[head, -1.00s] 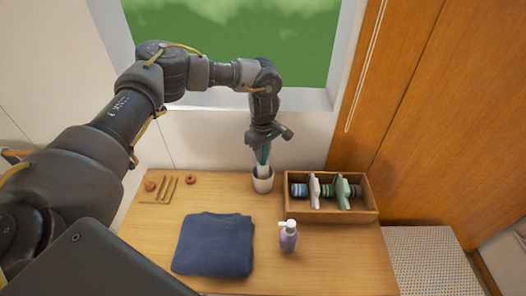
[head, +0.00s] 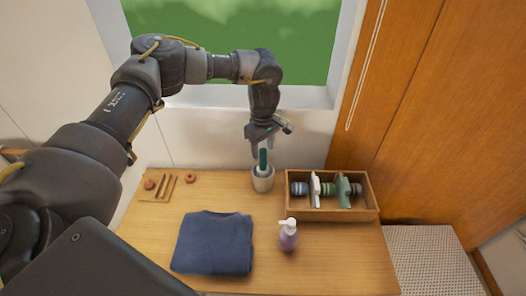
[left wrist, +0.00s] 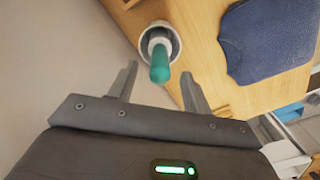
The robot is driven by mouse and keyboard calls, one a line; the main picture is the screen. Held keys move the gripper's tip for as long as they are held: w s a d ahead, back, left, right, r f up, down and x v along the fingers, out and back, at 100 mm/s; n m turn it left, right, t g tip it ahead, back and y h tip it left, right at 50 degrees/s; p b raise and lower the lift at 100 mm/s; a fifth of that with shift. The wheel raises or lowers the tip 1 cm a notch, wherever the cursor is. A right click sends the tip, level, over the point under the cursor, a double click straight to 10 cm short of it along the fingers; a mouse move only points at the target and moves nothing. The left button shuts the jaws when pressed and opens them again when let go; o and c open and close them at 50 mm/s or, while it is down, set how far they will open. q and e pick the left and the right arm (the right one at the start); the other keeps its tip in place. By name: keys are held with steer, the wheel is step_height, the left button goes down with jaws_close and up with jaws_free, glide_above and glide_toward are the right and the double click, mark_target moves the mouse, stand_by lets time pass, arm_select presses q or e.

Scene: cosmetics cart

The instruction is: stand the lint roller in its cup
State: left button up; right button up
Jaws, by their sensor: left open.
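The lint roller (head: 263,160) stands in its cup (head: 263,181), its green handle pointing up. In the left wrist view the handle (left wrist: 160,66) rises from the cup (left wrist: 172,37), which surrounds the roller's white part. My left gripper (head: 262,150) is open above the cup. In the left wrist view the two fingers (left wrist: 158,82) are spread on either side of the handle's end, with clear gaps to it. My right gripper is not in view.
A wooden box (head: 331,215) with several items stands right of the cup. A small wooden rack (head: 158,199) and reddish rings (head: 190,179) are at left. A wall rises behind the table.

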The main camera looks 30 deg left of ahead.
arm_select(q)
step_height(320, 180, up, 8)
steer(key=shift+f+b, duration=0.1)
steer(key=shift+b, duration=1.05)
steer(key=shift+r, duration=0.75)
steer(key=shift+s+f, duration=0.1)
steer(key=shift+f, duration=0.05)
